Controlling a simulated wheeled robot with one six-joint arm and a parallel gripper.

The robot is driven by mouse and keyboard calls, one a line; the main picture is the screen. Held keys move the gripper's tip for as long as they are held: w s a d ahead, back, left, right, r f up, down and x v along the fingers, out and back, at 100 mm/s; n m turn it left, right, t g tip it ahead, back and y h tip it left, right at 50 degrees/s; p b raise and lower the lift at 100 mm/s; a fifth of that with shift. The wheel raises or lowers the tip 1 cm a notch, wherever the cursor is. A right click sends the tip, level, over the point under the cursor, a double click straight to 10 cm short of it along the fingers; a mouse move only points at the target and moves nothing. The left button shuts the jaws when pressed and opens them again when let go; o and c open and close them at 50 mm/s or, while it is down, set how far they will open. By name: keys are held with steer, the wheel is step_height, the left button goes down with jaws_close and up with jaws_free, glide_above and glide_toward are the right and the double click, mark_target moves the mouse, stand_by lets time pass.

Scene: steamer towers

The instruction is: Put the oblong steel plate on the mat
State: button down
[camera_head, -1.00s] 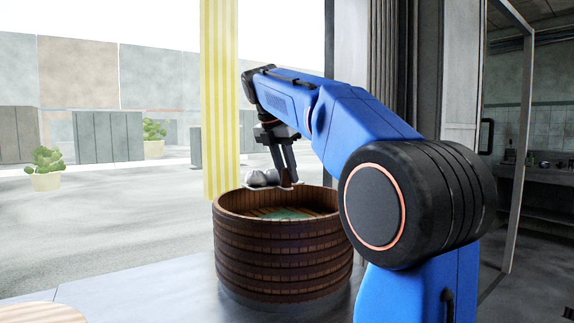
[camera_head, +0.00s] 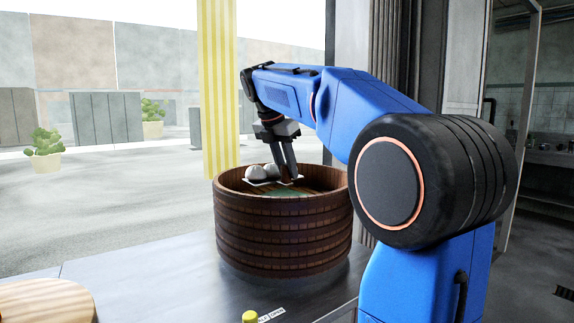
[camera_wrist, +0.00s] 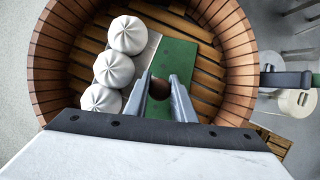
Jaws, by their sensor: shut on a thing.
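The oblong steel plate (camera_head: 264,183) carries three white buns in a row; in the wrist view a grey strip of it (camera_wrist: 149,52) shows beside the buns. My gripper (camera_head: 287,178) is shut on a brown part at the plate's side, also between the fingers in the wrist view (camera_wrist: 160,92). The plate is level, at about the rim height of the round wooden steamer (camera_head: 283,235). A green mat (camera_wrist: 177,68) lies on the slatted floor inside the steamer; a bit of it shows in the head view (camera_head: 287,192). The plate's near edge is partly hidden.
The steamer's wooden wall (camera_wrist: 240,60) surrounds the plate and gripper closely. It stands on a grey counter (camera_head: 180,265). A round wooden board (camera_head: 45,302) lies at the lower left, and a yellow knob (camera_head: 250,316) is at the front.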

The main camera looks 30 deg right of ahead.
mark_target(286, 182)
steer(key=shift+f, duration=2.4)
steer(key=shift+f, duration=0.4)
steer(key=c, duration=1.7)
jaws_free()
steer(key=shift+c, duration=0.2)
steer(key=shift+s, duration=0.15)
steer(key=v, duration=0.6)
steer(key=shift+w+a+r, duration=0.3)
steer(key=shift+w+r, duration=0.1)
steer(key=shift+w, duration=0.2)
steer(key=o, duration=0.6)
steer(key=shift+c, duration=0.2)
